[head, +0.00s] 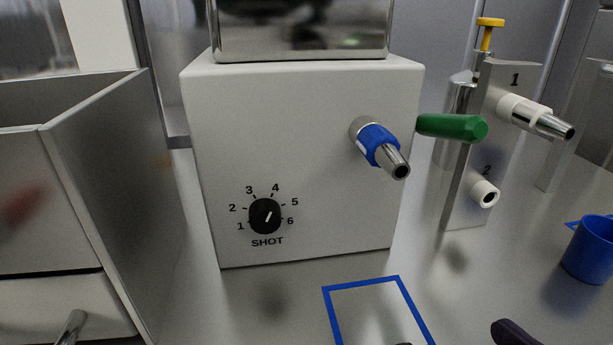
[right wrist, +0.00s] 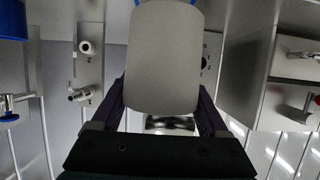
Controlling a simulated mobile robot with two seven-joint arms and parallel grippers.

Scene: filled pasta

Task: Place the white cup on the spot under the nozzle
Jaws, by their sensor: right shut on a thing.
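The white cup (right wrist: 165,55) fills the upper middle of the right wrist view and looks grey in the shade. My right gripper (right wrist: 163,98) is shut on it, with a dark finger on each side. A dark fingertip (head: 514,333) shows at the bottom edge of the head view; the cup is outside that view. The nozzle (head: 397,168) with a blue collar juts from the front of the white machine (head: 310,110). The spot (head: 333,310) is a blue square outline on the table below it, cut off by the lower edge. My left gripper is not in view.
A green handle (head: 452,127) sticks out right of the nozzle. A metal stand (head: 465,195) with two outlets numbered 1 and 2 is farther right. A blue cup (head: 590,250) stands at the right edge. A grey open bin (head: 105,180) is at left.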

